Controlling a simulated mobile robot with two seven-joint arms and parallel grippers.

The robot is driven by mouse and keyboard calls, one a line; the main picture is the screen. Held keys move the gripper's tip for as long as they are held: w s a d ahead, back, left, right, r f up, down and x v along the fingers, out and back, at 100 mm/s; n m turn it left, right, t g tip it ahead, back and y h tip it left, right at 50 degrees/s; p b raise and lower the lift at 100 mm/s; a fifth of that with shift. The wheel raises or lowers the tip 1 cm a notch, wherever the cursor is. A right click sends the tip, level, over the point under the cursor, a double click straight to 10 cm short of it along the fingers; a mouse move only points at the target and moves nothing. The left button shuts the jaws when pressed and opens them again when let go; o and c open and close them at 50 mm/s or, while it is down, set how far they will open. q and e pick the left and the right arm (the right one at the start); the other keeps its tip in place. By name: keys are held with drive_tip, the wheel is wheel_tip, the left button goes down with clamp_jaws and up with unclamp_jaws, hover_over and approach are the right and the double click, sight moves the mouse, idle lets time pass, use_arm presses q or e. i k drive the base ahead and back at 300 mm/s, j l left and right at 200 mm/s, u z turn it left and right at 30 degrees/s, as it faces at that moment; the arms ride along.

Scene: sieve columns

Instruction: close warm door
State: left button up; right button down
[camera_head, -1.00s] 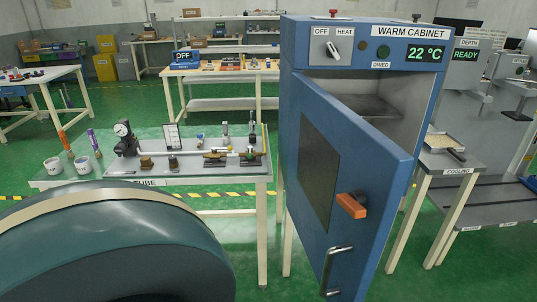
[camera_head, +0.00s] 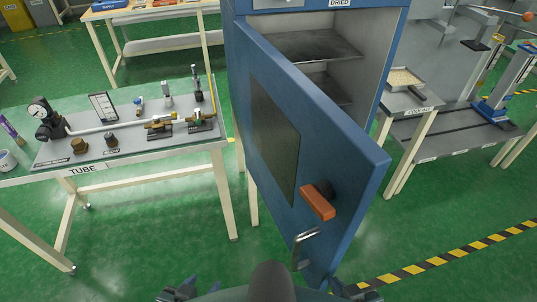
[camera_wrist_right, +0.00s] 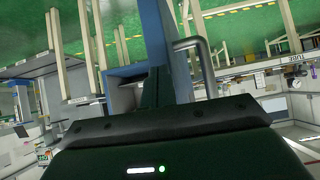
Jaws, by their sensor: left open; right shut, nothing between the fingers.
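The blue warm cabinet (camera_head: 390,60) has its door (camera_head: 335,165) hinged at the left and standing wide open toward me. The door carries a dark window (camera_head: 275,130), an orange latch handle (camera_head: 318,202) and a metal bar handle (camera_head: 304,248) low down. My left gripper (camera_head: 180,291) is at the bottom edge, open, empty and apart from the door. My right gripper (camera_head: 357,292) is at the bottom, near the door's lower free corner; contact cannot be told. It is shut and empty. In the right wrist view, the bar handle (camera_wrist_right: 200,65) shows just beyond the gripper body.
A bench labelled TUBE (camera_head: 130,160) with gauge and fittings stands left of the cabinet. A cooling table (camera_head: 425,110) with a tray (camera_head: 405,78) stands right. Green floor (camera_head: 440,225) is clear at the front right, with striped tape.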

sight(294, 136)
drive_tip(key=k+j+z, duration=0.25)
drive_tip(key=j, duration=0.15)
drive_tip(key=k+j+z, duration=0.1)
drive_tip(key=j+z, duration=0.15)
drive_tip(key=j, duration=0.15)
drive_tip(key=k+j+z, duration=0.25)
drive_tip(key=j, duration=0.15)
